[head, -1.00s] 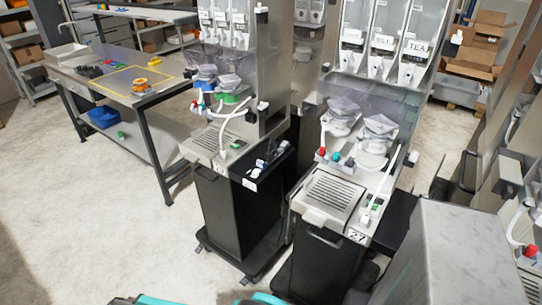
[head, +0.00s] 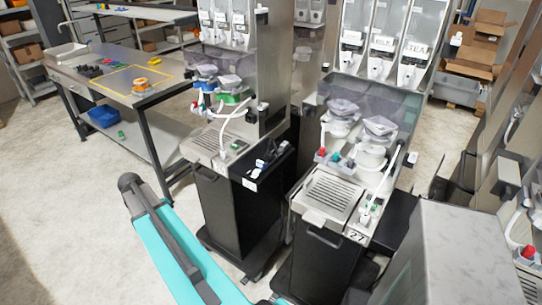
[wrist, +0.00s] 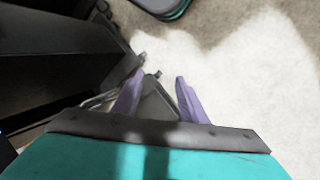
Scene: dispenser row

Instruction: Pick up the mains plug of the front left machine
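The left machine (head: 222,190) is a steel dispenser on a black cabinet. The right machine (head: 330,230), with a "27" label, stands closer to me. I cannot tell which of them counts as the front left machine. Small dark and white items (head: 262,165) lie on a black ledge at the left machine's right side; I cannot tell whether a mains plug is among them. My gripper (wrist: 157,84) shows two purple fingers, apart, with no held object visible, above the floor beside a black cabinet. A grey shape between them is unclear. The head view does not show my gripper.
A workbench (head: 150,95) with tools stands at the back left. A grey marbled block (head: 450,250) is close at the lower right. In the wrist view a black cabinet (wrist: 50,50) with protruding feet fills the left; bare floor (wrist: 255,80) lies to the right.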

